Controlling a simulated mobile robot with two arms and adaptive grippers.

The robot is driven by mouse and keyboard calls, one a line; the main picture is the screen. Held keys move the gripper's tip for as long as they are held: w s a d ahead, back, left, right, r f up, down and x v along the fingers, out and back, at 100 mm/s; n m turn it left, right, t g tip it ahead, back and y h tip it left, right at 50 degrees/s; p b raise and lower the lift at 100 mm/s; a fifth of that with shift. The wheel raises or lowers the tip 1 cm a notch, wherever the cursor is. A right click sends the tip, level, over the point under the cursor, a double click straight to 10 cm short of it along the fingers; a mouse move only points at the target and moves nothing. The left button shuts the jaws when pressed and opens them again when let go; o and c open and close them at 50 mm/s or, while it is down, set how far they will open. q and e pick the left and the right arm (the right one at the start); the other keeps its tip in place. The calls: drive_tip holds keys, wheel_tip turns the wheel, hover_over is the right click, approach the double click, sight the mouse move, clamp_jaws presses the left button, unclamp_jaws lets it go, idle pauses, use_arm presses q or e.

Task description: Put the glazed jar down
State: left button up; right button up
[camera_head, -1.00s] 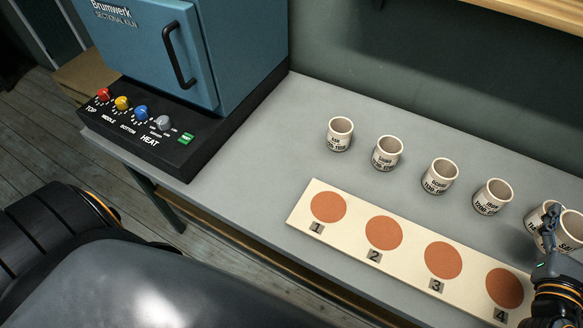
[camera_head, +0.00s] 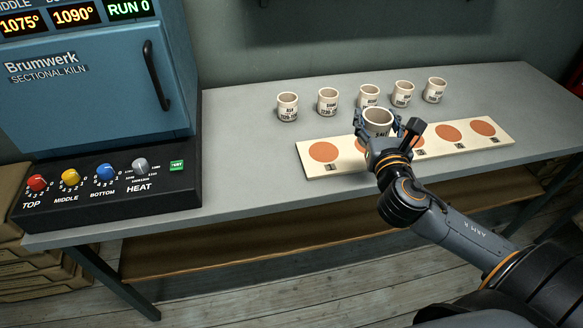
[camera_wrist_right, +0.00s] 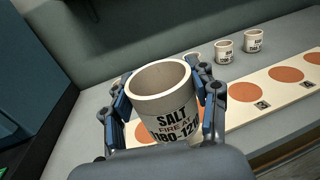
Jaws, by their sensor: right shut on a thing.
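A cream jar (camera_head: 378,121) labelled SALT is held upright by my right gripper (camera_head: 388,131), which is shut around its sides. In the right wrist view the jar (camera_wrist_right: 168,105) fills the space between the fingers, with "FIRE AT" and partly hidden numbers on it. The jar is over the long cream board (camera_head: 408,156) with orange discs, near the second disc, which is mostly hidden. I cannot tell whether it touches the board. The board also shows in the right wrist view (camera_wrist_right: 240,116). My left gripper is not in view.
Several labelled jars stand in a row behind the board, the leftmost jar (camera_head: 287,107) and the rightmost jar (camera_head: 435,90) among them. A blue kiln (camera_head: 95,95) with a black knob panel stands at left. Grey table top (camera_head: 240,150) is clear between the kiln and the board.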

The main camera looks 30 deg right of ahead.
drive_tip(key=shift+w+a+f, duration=0.1)
drive_tip(key=shift+w+a, duration=0.05)
drive_tip(key=shift+w, duration=0.05)
drive_tip(key=shift+w+a+f+b, duration=0.25)
drive_tip(key=shift+w+a+f, duration=0.25)
drive_tip(key=shift+w+f, duration=1.7)
drive_tip(key=shift+w+a+f+b, duration=0.2)
drive_tip(key=shift+w+a+f, duration=0.25)
drive_tip(key=shift+w+f, duration=1.75)
drive_tip(key=shift+w+a+f+b, duration=0.25)
drive_tip(key=shift+w+a+f, duration=0.25)
drive_tip(key=shift+w+f, duration=1.7)
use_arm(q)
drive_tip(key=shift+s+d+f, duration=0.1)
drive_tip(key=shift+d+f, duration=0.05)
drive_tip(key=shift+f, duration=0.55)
use_arm(e)
drive_tip(key=shift+f, duration=0.1)
drive_tip(key=o, duration=1.3)
drive_tip(key=shift+c, duration=0.2)
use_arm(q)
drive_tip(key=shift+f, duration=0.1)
